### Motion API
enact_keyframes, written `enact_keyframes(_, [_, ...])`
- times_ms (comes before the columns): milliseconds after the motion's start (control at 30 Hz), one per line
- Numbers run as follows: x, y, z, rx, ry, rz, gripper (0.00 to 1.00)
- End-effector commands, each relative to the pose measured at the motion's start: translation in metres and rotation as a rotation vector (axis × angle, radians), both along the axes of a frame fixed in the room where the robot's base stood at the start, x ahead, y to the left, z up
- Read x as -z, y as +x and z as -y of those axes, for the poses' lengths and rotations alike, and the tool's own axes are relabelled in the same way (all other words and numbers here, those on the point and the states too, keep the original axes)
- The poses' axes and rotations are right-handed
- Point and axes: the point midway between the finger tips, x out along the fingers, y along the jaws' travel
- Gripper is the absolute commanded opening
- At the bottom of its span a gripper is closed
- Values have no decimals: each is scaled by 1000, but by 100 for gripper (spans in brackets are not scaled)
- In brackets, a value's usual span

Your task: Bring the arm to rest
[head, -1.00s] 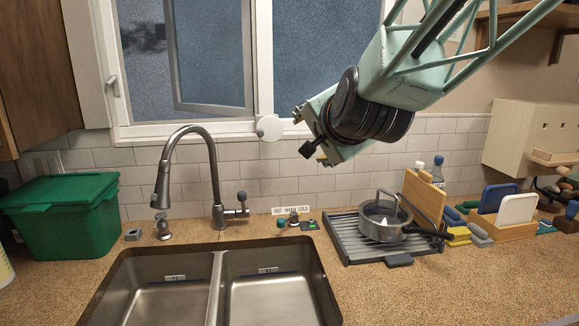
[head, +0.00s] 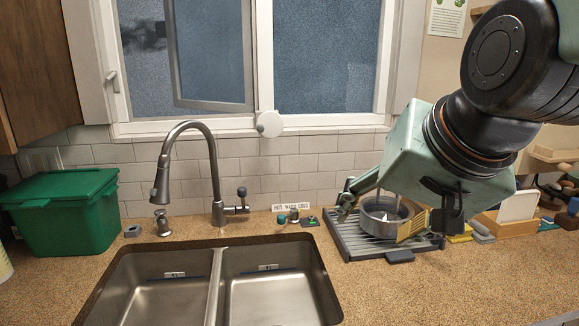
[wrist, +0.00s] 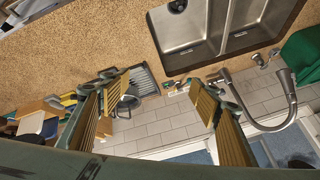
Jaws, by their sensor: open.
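My gripper (head: 397,212) is open, its two fingers spread wide, at the right of the head view. It hangs in front of the metal pot (head: 376,222), and its far finger and body hide part of the pot. In the wrist view the yellow-ribbed finger pads of my gripper (wrist: 158,98) stand far apart with nothing between them. The pot (wrist: 127,101) shows partly behind the left finger there, on the dark drying rack (wrist: 147,82). My arm is bent above the right side of the counter.
A double sink (head: 218,285) fills the front middle, with a tall faucet (head: 215,180) behind it. A green bin (head: 62,208) stands at the left. A wooden holder with a white board (head: 518,207) is at the right. The window (head: 325,60) is behind.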

Motion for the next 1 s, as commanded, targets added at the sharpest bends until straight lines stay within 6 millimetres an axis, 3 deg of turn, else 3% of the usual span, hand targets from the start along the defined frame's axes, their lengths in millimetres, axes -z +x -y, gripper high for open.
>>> enact_keyframes(400, [41, -131, 41, -160, -184, -192, 57])
enact_keyframes(600, [55, -180, 55, -221, -241, -269, 57])
enact_keyframes(800, [61, -202, 61, -248, -266, -307, 57])
enact_keyframes(1000, [61, -204, 61, -251, -268, -309, 57])
